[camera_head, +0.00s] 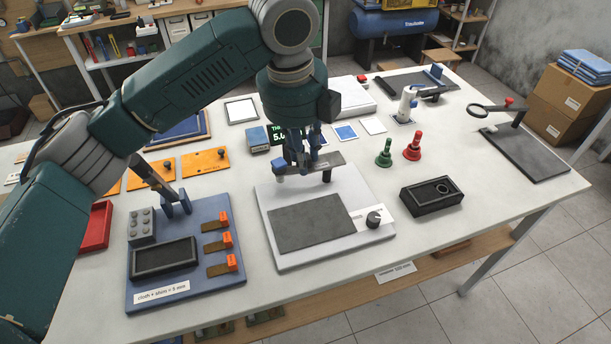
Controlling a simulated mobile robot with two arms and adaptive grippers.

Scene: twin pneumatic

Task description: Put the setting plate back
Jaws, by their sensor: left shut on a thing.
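My left gripper (301,168) comes down over the back of a white base (345,244). It is shut on what looks like a flat grey bar (330,160) with a pale blue-capped foot; the fingers hide part of it. I cannot tell whether this bar is the setting plate. A dark grey rectangular plate (310,222) lies flat on the white base, below and in front of the gripper. A blue board (205,290) to the left carries a black-rimmed tray (164,258), a grey studded block (141,224) and several orange-tagged strips. My right gripper is out of view.
A black knob (374,219) stands on the white base. Green (384,155) and red (412,146) handled stamps and a black box (432,195) stand to the right. The table's front right is clear.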

